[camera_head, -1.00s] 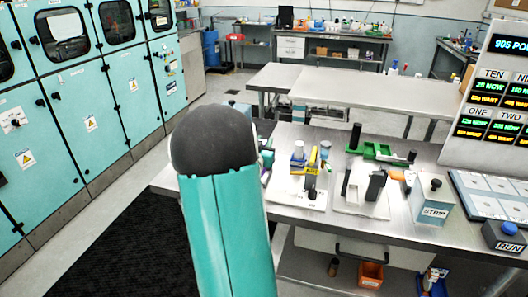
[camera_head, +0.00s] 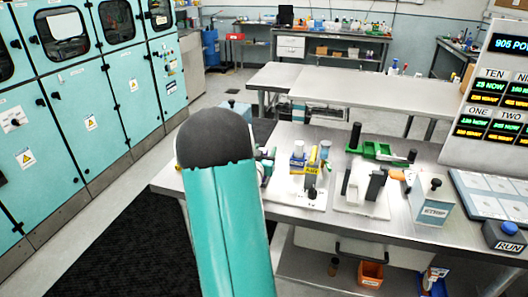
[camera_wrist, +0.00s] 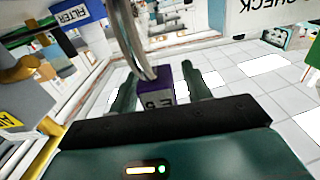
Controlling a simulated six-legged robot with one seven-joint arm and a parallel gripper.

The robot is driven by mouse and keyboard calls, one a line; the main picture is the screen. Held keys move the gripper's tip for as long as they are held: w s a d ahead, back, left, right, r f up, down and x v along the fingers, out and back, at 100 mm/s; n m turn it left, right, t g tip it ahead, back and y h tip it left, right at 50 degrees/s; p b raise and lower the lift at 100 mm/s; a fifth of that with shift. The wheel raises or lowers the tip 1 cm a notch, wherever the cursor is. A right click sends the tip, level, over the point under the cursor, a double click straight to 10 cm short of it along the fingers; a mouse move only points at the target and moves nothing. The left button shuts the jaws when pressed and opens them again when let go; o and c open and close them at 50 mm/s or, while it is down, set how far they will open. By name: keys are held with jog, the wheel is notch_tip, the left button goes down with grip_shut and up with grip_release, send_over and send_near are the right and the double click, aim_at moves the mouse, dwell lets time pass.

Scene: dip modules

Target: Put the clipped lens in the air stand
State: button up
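In the wrist view, the two dark green fingers of my gripper (camera_wrist: 163,88) stand apart on either side of a small purple and white block (camera_wrist: 161,86) with lettering. A curved metal rim (camera_wrist: 135,35) runs up from the block; this may be the clipped lens, mostly cut off by the top of the frame. Gaps seem to show beside the block, so contact is unclear. A grey stand with a yellow label (camera_wrist: 10,122), apparently the air stand, is at the left. In the head view the yellow-labelled stand (camera_head: 311,168) is on the bench; my arm hides my gripper.
On the bench are a blue-labelled stand (camera_head: 298,163), a green fixture (camera_head: 378,151) and a grey box (camera_head: 430,203).

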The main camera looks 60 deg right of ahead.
jog(key=shift+r, duration=0.2)
jog(key=s+a, duration=0.2)
jog(key=a, duration=1)
jog(key=shift+w, duration=0.15)
